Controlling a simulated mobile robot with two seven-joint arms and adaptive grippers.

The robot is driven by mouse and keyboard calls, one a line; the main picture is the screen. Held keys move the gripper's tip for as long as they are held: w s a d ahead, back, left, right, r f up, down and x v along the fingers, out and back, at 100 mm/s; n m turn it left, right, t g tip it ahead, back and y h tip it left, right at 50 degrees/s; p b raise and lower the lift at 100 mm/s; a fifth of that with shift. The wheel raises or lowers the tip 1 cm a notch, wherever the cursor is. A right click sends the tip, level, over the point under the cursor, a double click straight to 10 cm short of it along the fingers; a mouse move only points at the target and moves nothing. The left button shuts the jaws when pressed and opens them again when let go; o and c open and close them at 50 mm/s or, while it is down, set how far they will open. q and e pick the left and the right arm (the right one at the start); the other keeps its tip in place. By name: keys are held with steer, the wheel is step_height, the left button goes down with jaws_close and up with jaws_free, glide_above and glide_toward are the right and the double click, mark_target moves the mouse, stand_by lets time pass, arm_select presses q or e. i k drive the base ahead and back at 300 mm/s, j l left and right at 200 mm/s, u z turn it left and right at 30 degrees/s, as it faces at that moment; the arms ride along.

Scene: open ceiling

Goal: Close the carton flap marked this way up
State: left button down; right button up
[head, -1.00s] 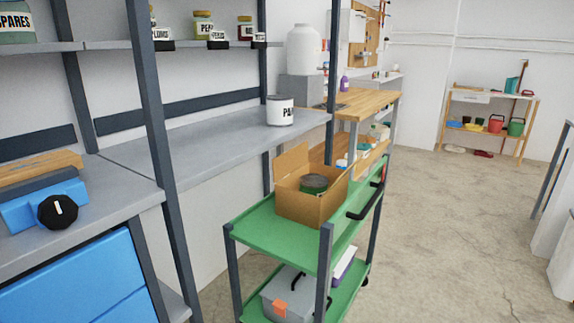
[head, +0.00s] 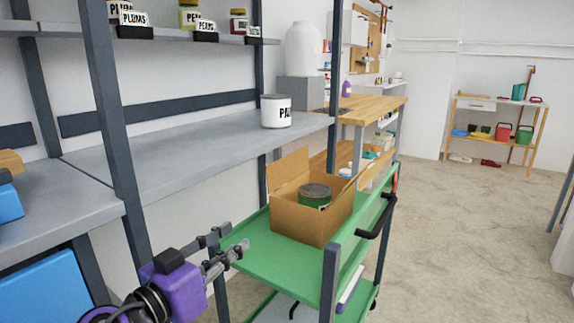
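The open cardboard carton (head: 299,223) stands on the green top of the cart. One flap (head: 288,172) stands raised at its back left, and another edge shows raised at the right. No "this way up" marking is legible on the sides I see. A green can (head: 315,196) with a dark lid sits inside.
The green cart (head: 262,262) has dark posts and a black handle (head: 376,219) on its right. A grey shelf (head: 190,145) with a white paint can (head: 276,111) runs behind it to the left. A wooden bench (head: 372,108) is beyond. Open floor lies right.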

mark_target(281, 171)
steer(key=i+l, duration=0.2)
steer(key=i, duration=0.3)
steer(key=i+l, duration=0.15)
steer(key=i, duration=0.4)
